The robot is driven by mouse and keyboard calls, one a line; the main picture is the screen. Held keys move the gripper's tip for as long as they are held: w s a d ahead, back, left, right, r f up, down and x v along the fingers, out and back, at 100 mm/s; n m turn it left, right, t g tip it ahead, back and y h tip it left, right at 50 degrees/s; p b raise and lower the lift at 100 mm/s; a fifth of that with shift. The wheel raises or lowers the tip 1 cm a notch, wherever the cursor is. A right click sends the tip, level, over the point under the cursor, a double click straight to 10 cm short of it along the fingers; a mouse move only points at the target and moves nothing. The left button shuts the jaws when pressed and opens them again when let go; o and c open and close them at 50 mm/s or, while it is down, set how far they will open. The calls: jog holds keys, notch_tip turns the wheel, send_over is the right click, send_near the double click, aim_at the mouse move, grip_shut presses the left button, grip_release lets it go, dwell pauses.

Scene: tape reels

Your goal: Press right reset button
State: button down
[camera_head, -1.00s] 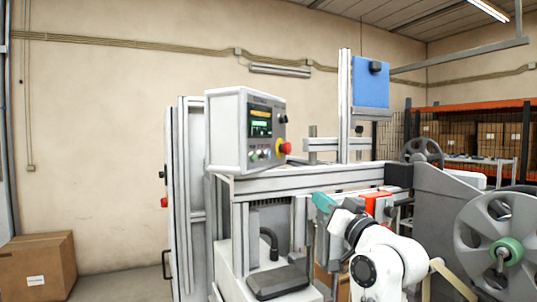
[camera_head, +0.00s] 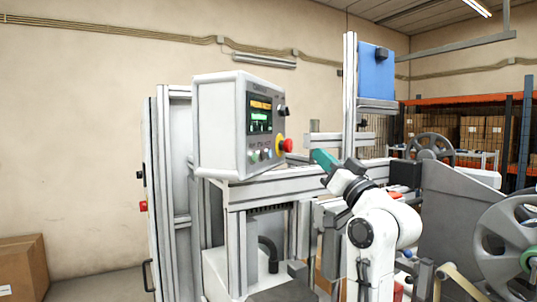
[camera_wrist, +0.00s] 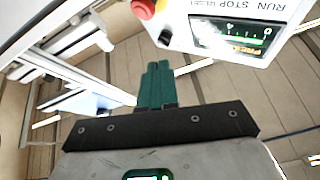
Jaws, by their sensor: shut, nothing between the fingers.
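The white control box (camera_head: 220,125) stands on the metal frame, with a lit screen (camera_head: 259,113) on its front panel. Below the screen are small round buttons (camera_head: 265,154); their labels are too small to read in the head view. A red stop button (camera_head: 287,145) on a yellow base and a black knob (camera_head: 282,111) sit at the panel's right side. My gripper (camera_head: 318,158), with teal fingers, is right of the box and apart from it. In the wrist view the fingers (camera_wrist: 156,70) are shut and empty, and the box (camera_wrist: 178,40) shows upside down.
An aluminium post with a blue panel (camera_head: 376,73) rises behind my gripper. A horizontal frame beam (camera_head: 270,186) runs below the box. Large reels (camera_head: 510,240) and a grey machine body (camera_head: 450,215) are at the right. A cardboard box (camera_head: 22,272) stands on the floor at lower left.

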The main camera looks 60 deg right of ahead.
jog(key=shift+w, duration=0.15)
jog(key=w+a, duration=0.1)
jog(key=w, duration=0.7)
jog(key=shift+w, duration=0.25)
jog(key=shift+w+p, duration=0.1)
jog(key=shift+p, duration=0.2)
dwell(1.7)
jog(key=shift+w, duration=0.35)
jog(key=shift+w+a, duration=0.1)
jog(key=shift+w, duration=0.3)
dwell(0.8)
jog(key=shift+s, duration=0.8)
jog(key=shift+s, duration=0.15)
jog(key=shift+s+d, duration=0.2)
jog(key=shift+s, duration=1)
jog(key=shift+s+d, duration=0.15)
jog(key=shift+s, duration=1)
